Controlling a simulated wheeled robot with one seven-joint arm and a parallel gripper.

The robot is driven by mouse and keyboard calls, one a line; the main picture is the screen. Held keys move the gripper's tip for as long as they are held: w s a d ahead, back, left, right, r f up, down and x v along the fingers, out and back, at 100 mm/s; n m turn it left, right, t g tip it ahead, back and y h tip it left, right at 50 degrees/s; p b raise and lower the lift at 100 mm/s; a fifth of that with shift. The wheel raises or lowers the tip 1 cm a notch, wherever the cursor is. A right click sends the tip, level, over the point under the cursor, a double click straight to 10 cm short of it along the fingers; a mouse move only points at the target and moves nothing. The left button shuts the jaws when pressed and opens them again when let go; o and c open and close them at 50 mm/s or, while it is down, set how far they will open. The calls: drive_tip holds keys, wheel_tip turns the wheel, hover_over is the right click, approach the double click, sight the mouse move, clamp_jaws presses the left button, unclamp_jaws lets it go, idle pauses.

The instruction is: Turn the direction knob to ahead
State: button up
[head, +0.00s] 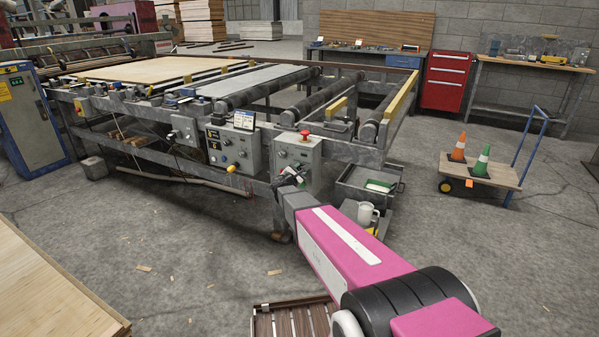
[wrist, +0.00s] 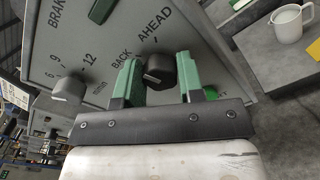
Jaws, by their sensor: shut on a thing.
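The direction knob (wrist: 160,70) is a black knob on a grey panel (wrist: 75,45), below the printed words BACK and AHEAD in the wrist view. My gripper (wrist: 158,78) has its green fingers on either side of the knob and is shut on it. A pale mark shows on the knob's near edge, but I cannot tell clearly which word it points at. In the head view my gripper (head: 288,178) is at the lower front of the grey control box (head: 294,153) with a red button, and it hides the knob there.
A white mug (head: 367,213) stands right of my arm. Another control box (head: 228,148) is to the left. The floor in front is mostly clear.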

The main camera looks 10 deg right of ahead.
drive_tip(key=m, duration=0.4)
drive_tip(key=shift+m, duration=0.3)
drive_tip(key=m, duration=0.4)
drive_tip(key=shift+f+m, duration=0.1)
drive_tip(key=shift+m, duration=0.3)
drive_tip(key=o, duration=0.9)
drive_tip(key=shift+s, duration=0.15)
drive_tip(key=v, duration=1)
drive_tip(key=shift+s+a, duration=0.2)
drive_tip(key=shift+s, duration=0.05)
drive_tip(key=shift+d, duration=0.1)
